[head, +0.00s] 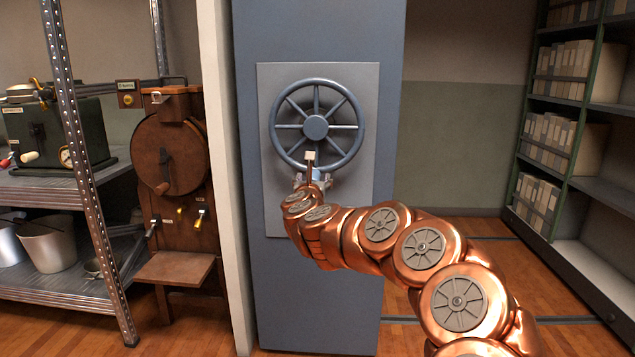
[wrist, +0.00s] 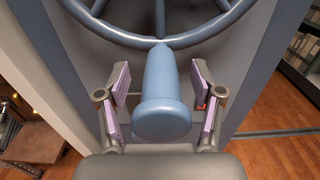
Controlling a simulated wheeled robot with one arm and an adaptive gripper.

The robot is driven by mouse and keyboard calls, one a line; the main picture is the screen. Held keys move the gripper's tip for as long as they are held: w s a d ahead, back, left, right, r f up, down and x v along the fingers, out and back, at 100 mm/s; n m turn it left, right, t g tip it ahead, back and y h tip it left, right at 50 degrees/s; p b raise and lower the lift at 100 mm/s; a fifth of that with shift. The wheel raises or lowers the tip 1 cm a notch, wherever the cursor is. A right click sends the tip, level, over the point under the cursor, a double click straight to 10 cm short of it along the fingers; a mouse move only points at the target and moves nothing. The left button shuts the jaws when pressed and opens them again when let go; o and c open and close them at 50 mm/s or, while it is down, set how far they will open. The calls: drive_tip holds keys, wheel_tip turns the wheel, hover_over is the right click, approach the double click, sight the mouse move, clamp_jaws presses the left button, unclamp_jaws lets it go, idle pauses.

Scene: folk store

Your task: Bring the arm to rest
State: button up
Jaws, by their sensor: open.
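A blue-grey spoked handwheel (head: 361,118) is mounted on a grey plate on a tall blue-grey column. In the wrist view the wheel's lower rim (wrist: 112,36) crosses the top. A blue handle (wrist: 160,90) stands out from the rim toward the wrist camera. My gripper (head: 313,182) is at the bottom of the wheel, at the end of my copper arm. Its fingers are open, one on each side of the handle, with visible gaps to it in the wrist view. In the head view the handle is largely hidden behind my gripper.
The grey plate (head: 270,205) and column (head: 320,315) are close behind the wheel. A metal shelf (head: 60,190) and a brown machine (head: 170,165) with levers stand left. A box-filled rack (head: 560,100) stands right. Floor (head: 495,260) between column and rack is clear.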

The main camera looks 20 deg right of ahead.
drive_tip(key=shift+c, duration=0.3)
clamp_jaws()
idle(0.6)
